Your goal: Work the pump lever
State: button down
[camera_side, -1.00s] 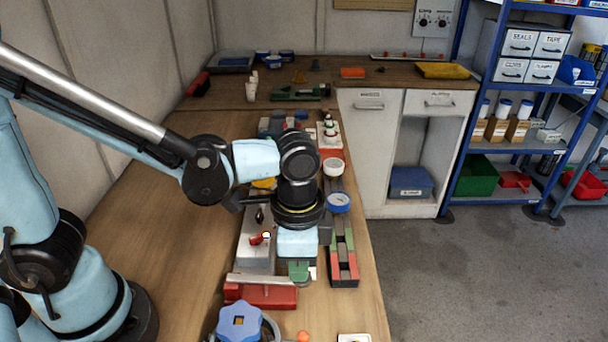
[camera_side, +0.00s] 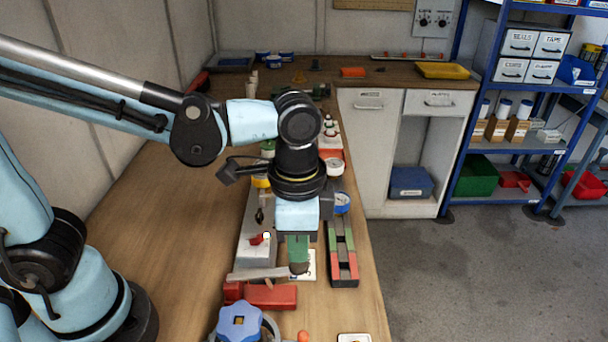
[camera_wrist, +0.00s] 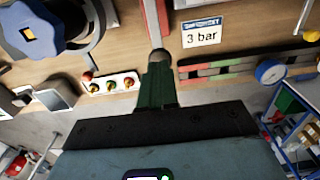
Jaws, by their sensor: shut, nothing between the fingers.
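The pump has a red body (camera_side: 270,295) near the front of the bench, with a grey lever bar (camera_side: 258,273) above it. The bar slopes up slightly to the right, toward a dark rounded end (camera_side: 298,268). My gripper (camera_side: 298,256) points down with its green fingers shut, holding nothing, right at that end. In the wrist view the fingers (camera_wrist: 157,80) meet the dark lever end (camera_wrist: 159,55), and the bar (camera_wrist: 153,20) runs away behind it. I cannot tell whether they touch.
A card reading 3 bar (camera_wrist: 202,32) lies beside the lever end. A blue-rimmed gauge (camera_wrist: 271,70) and a red, green and grey strip (camera_side: 342,252) are to the right. A blue handwheel (camera_side: 240,322) stands in front. A grey block with a red switch (camera_side: 257,250) is behind the pump.

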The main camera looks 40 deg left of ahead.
jog(key=shift+r, duration=0.1)
dwell(0.4)
jog(key=shift+r, duration=2.95)
jog(key=shift+f, duration=3.05)
jog(key=shift+f, duration=0.1)
